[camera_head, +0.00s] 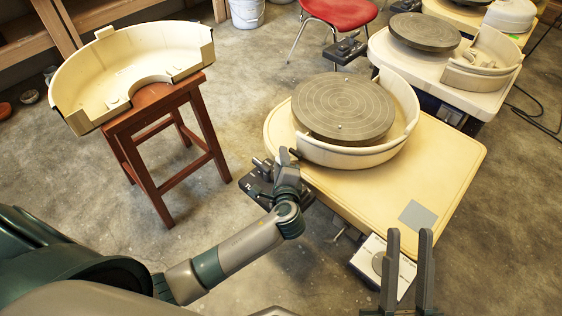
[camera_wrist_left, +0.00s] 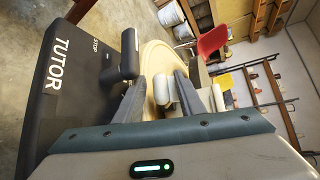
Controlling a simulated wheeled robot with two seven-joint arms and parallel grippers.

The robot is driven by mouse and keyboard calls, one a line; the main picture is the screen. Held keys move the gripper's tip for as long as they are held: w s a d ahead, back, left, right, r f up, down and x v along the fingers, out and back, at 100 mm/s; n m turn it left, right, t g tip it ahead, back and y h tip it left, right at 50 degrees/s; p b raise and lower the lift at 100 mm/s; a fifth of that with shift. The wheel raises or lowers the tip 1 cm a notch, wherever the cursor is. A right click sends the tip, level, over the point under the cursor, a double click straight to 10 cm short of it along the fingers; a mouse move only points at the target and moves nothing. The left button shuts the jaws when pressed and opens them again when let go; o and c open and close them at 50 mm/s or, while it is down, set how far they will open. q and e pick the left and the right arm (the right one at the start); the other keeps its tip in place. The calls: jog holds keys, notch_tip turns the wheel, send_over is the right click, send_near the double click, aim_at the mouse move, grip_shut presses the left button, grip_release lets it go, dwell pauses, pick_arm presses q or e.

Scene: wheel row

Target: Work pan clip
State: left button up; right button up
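The cream splash pan half (camera_head: 360,152) curves around the front and right of the grey wheel head (camera_head: 343,108). Its near left end is by my left gripper (camera_head: 287,160). The small dark piece there is too small to tell as clip or fingertip. In the left wrist view, the fingers of my left gripper (camera_wrist_left: 164,82) stand apart, with a cream piece (camera_wrist_left: 163,92) showing between them; I cannot tell whether they touch it. The other pan half (camera_head: 130,75) rests on a red-brown stool. My right gripper (camera_head: 410,236) is open and empty at the lower right.
The cream wheel table (camera_head: 440,165) has a grey square (camera_head: 418,216) at its front right. The dark TUTOR control box (camera_wrist_left: 75,75) and its lever (camera_wrist_left: 128,58) are close beside my left gripper. The stool (camera_head: 150,122) stands left. A red chair (camera_head: 340,12) and other wheels stand behind.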

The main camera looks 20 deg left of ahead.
pick_arm(q)
jog(key=shift+w, duration=0.1)
jog(key=shift+c, duration=0.6)
grip_shut()
jog(key=shift+f, duration=0.15)
